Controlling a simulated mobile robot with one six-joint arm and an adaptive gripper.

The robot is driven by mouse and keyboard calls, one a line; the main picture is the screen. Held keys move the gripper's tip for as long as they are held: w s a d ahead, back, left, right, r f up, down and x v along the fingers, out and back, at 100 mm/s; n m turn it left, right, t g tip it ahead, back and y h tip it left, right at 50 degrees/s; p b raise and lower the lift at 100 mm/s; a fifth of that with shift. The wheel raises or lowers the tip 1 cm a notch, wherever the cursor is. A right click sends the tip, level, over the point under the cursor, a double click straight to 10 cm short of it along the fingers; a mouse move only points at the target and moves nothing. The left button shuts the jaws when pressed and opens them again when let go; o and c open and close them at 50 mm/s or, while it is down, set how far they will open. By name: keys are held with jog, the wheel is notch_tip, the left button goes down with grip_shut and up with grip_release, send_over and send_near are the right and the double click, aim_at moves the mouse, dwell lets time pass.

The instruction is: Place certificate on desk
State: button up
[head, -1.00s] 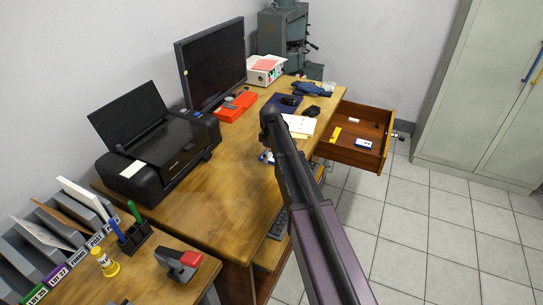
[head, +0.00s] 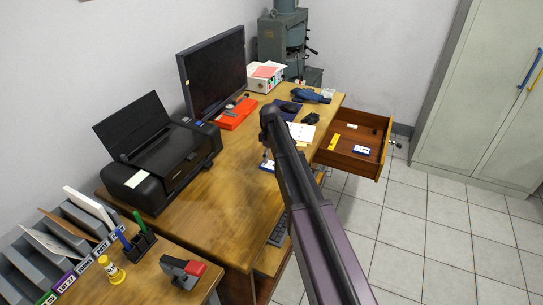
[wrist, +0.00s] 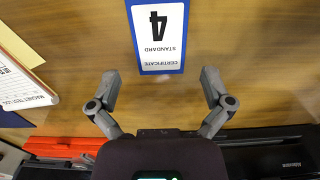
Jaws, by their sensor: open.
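My gripper (wrist: 160,74) is open and empty above the desk. Its fingertips are spread to the left and right of the card's near edge, apart from it.
A printer (head: 165,165), a monitor (head: 213,70), a red tray (head: 234,114) and papers (head: 301,132) stand around the desk. An open drawer (head: 345,159) at the right holds another blue-and-white card (head: 361,150). Bare desk lies between printer and arm.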

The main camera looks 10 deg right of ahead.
aim_at(270, 165)
notch_tip(270, 165, up, 8)
jog(key=p, duration=0.7)
dwell(0.7)
jog(key=s+d+m, duration=0.1)
jog(key=s+m, duration=0.9)
jog(key=s, duration=1.9)
jog(key=shift+s+m, duration=0.2)
jog(key=shift+m, duration=0.2)
jog(key=c, duration=0.6)
